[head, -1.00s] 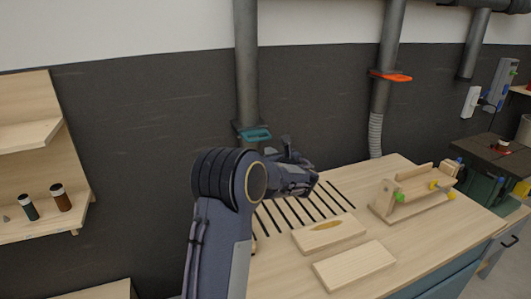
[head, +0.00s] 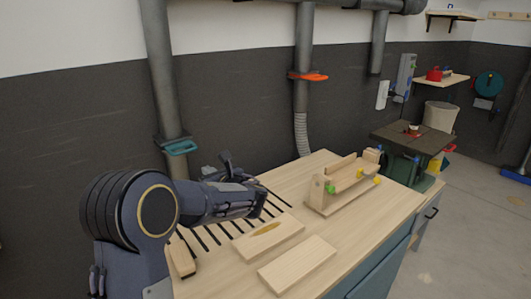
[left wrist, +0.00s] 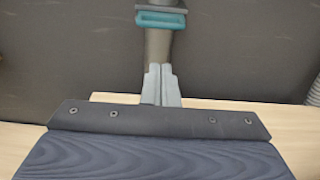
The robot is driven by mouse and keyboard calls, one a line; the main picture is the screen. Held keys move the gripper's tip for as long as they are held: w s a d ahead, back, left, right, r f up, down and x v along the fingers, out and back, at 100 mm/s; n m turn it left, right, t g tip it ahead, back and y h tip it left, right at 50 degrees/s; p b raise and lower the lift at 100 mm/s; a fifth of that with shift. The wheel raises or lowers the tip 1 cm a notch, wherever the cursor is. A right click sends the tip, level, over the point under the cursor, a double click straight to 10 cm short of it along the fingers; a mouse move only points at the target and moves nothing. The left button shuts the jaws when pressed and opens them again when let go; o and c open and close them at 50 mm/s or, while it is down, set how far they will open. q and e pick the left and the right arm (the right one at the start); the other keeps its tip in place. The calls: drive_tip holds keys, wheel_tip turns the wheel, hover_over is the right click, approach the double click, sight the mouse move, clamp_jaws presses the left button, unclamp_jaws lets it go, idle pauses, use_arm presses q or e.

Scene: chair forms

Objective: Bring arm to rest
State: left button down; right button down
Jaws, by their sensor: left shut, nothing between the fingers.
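My left arm comes in from the left over the workbench (head: 350,215). My left gripper (head: 224,164) is beyond the forearm, above the back part of the bench, and is partly hidden by the wrist. In the left wrist view its two grey fingers (left wrist: 160,70) are together with nothing between them. They point toward the dark wall and the grey pipe with the teal gate (left wrist: 160,20). My right gripper is not in view.
Two flat wooden boards (head: 297,264) (head: 268,238) lie on the bench beside the dark slots. A wooden jig (head: 343,185) with yellow and green knobs stands behind them. A pipe with a teal gate (head: 180,147) rises behind my arm. Open floor (head: 470,240) lies to the right.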

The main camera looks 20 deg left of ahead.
use_arm(q)
drive_tip(key=s+d+f+n+g+h, duration=0.1)
drive_tip(key=s+d+f+n+h, duration=0.2)
drive_tip(key=s, duration=0.4)
drive_tip(key=s+d+f+n+g+h, duration=0.1)
drive_tip(key=s+f+n+g+h, duration=0.15)
drive_tip(key=s+n, duration=0.4)
drive_tip(key=s+d+f+n+g+h, duration=0.1)
drive_tip(key=s+f+n+h, duration=0.1)
drive_tip(key=s+n+h, duration=0.35)
drive_tip(key=s+d+f+n+t+h, duration=0.1)
drive_tip(key=s+d+n+h, duration=0.2)
drive_tip(key=s+d+n, duration=0.2)
drive_tip(key=s+d+f+n+t+h, duration=0.1)
drive_tip(key=s+d+n+h, duration=0.3)
drive_tip(key=s+d, duration=0.5)
drive_tip(key=d+n, duration=0.1)
drive_tip(key=d, duration=0.4)
drive_tip(key=shift+d+h, duration=0.2)
drive_tip(key=shift+h, duration=0.1)
drive_tip(key=shift+t, duration=0.25)
